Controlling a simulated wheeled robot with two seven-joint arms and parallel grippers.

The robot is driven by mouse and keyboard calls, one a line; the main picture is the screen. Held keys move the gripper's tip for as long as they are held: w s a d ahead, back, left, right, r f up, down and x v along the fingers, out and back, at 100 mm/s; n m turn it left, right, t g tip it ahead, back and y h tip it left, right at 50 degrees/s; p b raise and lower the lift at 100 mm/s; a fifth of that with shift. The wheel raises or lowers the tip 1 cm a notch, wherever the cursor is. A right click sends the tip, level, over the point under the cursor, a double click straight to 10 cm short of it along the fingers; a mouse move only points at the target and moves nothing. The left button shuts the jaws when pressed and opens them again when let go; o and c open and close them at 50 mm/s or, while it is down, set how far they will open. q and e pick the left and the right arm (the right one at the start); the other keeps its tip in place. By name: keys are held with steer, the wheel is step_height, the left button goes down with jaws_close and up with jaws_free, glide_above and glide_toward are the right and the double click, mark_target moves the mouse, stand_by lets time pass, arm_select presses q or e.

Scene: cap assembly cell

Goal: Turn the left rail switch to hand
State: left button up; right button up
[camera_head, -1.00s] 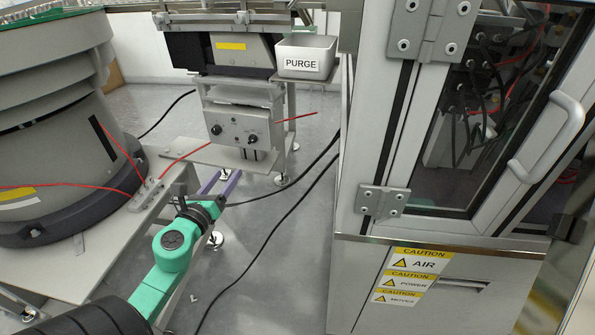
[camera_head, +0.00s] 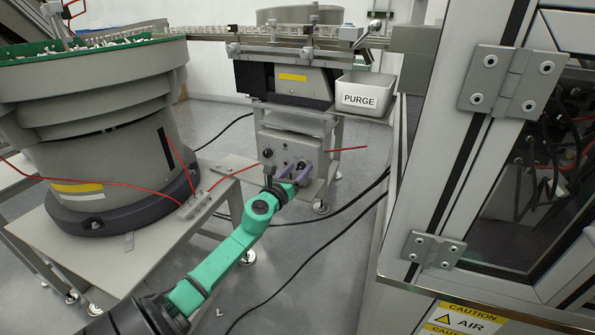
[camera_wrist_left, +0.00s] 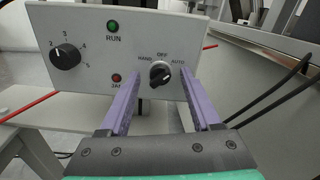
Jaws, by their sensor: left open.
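The rail switch (camera_wrist_left: 160,74) is a black knob on a grey control box, labelled HAND, OFF and AUTO. In the left wrist view its pointer bar is tilted, with the upper end leaning right toward AUTO. The control box (camera_head: 271,137) stands under the rail in the head view. My left gripper (camera_head: 298,172) is at the box front with its purple fingers open. In the left wrist view the left gripper (camera_wrist_left: 159,90) has one finger on each side of the knob, apart from it. Finger depth against the knob is hard to tell. My right gripper is out of view.
A numbered dial (camera_wrist_left: 65,55), a green RUN lamp (camera_wrist_left: 113,27) and a red lamp (camera_wrist_left: 117,78) share the panel. The PURGE bin (camera_head: 366,96) sits above right. A bowl feeder (camera_head: 100,120) stands left, a cabinet (camera_head: 450,200) right. Red and black cables run nearby.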

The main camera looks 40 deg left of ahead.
arm_select(q)
jaws_close()
